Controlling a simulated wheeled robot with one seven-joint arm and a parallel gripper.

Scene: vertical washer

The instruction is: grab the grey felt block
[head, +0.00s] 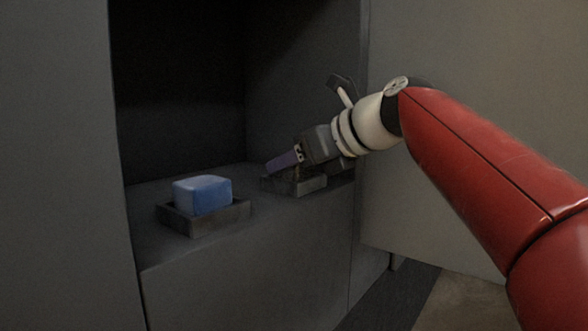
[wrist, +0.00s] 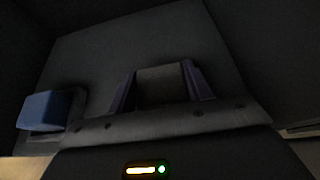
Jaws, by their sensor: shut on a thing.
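My gripper (head: 288,163) reaches into the dark cabinet from the right, over the right-hand tray (head: 307,186). In the wrist view its two purple fingers (wrist: 161,88) stand on either side of a dark grey block (wrist: 160,83), shut on it. I take this for the grey felt block. In the head view the block is hidden behind the fingers and wrist. I cannot tell whether it still touches the tray.
A blue block (head: 203,194) sits in a second dark tray (head: 213,222) to the left; it also shows in the wrist view (wrist: 44,110). The cabinet's side wall (head: 300,80) stands close behind my gripper. A large panel (head: 470,90) stands at right behind my arm.

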